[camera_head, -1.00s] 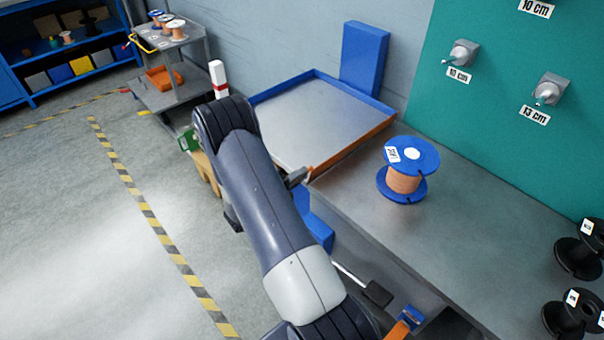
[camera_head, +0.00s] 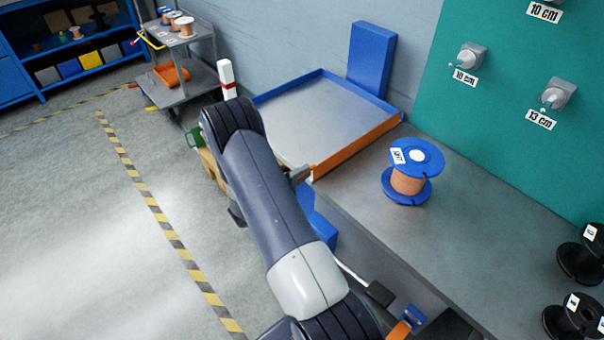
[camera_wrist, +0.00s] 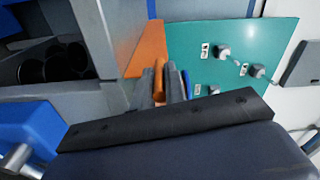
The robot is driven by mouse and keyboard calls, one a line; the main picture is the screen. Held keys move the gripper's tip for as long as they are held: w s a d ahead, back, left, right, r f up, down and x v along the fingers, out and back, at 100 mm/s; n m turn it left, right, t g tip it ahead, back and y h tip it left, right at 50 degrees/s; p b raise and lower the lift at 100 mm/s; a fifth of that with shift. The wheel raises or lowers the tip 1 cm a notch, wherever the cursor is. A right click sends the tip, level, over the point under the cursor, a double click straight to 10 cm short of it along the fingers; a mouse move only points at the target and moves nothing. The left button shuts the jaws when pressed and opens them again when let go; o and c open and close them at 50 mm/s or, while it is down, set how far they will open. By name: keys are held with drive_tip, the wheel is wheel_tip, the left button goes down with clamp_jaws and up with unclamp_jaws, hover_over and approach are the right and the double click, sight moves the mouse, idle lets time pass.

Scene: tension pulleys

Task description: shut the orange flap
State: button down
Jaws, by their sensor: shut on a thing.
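The orange flap (camera_head: 358,145) runs along the right front edge of the grey tray (camera_head: 320,115), which has a blue rim on its other visible sides. The flap stands up from the edge; I cannot tell its exact tilt. My gripper (camera_head: 300,175) is at the flap's near end, by the tray's front corner, partly hidden by my arm. In the wrist view the flap (camera_wrist: 147,48) rises just beyond my gripper (camera_wrist: 161,78). The fingers are close together and shut on the flap; the contact itself is small and hard to see.
A blue spool with copper wire (camera_head: 408,172) stands on the grey bench right of the flap. Black spools (camera_head: 580,262) sit at the far right. A blue upright box (camera_head: 371,58) stands behind the tray. The bench between the blue and black spools is clear.

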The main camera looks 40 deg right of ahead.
drive_tip(key=c, duration=1.7)
unclamp_jaws()
drive_tip(key=shift+w, duration=0.1)
drive_tip(key=shift+a, duration=0.15)
drive_tip(key=a, duration=0.7)
drive_tip(key=s+a+b, duration=0.1)
drive_tip(key=a, duration=0.2)
drive_tip(key=shift+a, duration=0.3)
drive_tip(key=shift+d, duration=0.15)
drive_tip(key=d, duration=0.7)
drive_tip(key=w+d+p, duration=0.1)
drive_tip(key=d, duration=0.3)
drive_tip(key=shift+s+a+m, duration=0.2)
drive_tip(key=shift+m, duration=0.1)
drive_tip(key=shift+w, duration=0.1)
